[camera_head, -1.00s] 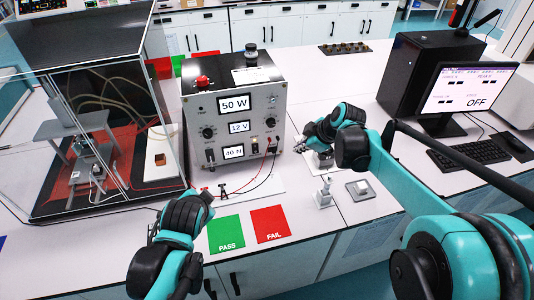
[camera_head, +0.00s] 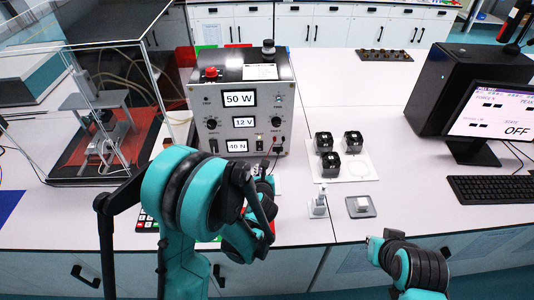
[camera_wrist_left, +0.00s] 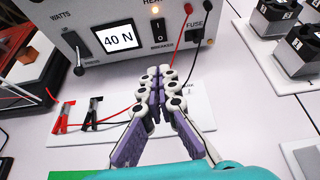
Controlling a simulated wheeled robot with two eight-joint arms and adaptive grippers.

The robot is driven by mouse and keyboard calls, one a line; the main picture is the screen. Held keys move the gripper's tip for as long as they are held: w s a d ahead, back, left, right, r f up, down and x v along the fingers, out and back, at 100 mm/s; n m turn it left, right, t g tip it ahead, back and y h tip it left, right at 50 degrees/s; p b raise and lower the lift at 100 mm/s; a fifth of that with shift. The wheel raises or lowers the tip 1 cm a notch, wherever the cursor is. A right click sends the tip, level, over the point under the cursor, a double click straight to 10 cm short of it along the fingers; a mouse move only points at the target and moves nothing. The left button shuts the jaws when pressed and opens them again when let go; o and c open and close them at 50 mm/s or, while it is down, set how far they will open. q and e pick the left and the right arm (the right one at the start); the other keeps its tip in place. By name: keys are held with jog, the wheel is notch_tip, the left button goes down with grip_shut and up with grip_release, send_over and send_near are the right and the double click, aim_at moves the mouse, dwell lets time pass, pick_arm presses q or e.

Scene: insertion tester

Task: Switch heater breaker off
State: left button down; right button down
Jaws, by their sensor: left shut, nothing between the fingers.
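The power unit (camera_head: 240,88) stands at the back of the bench, with displays reading 50 W, 12 V and 40 N. Its heater breaker (camera_wrist_left: 159,24) is a small black rocker on the lower front panel, under a lit amber lamp (camera_wrist_left: 155,10); the breaker also shows in the head view (camera_head: 260,145). My left gripper (camera_wrist_left: 167,74) is shut and empty, its fingertips just in front of and below the breaker, seemingly apart from it. In the head view the left gripper (camera_head: 264,172) is partly hidden behind its own wrist. My right arm is at the lower right, its fingers unclear.
Red and black leads (camera_wrist_left: 95,98) run from the panel to a white board below. Several black blocks (camera_head: 326,142) sit on a white plate to the right. A clear enclosure (camera_head: 90,110) stands left. A monitor (camera_head: 490,115) and keyboard (camera_head: 495,189) are at right.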

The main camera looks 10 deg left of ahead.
aim_at(259, 150)
pick_arm(q)
jog(key=shift+w+d+f, duration=0.1)
jog(key=shift+d+f, duration=0.05)
jog(key=b+x, duration=0.1)
jog(key=x, duration=0.3)
jog(key=b+x, duration=0.1)
jog(key=x, duration=0.3)
jog(key=b+x, duration=0.1)
jog(key=x, duration=0.4)
jog(key=shift+w+r, duration=0.2)
jog(key=shift+r, duration=0.15)
jog(key=shift+w+a+b, duration=0.2)
jog(key=shift+w+b, duration=0.1)
jog(key=shift+w, duration=0.1)
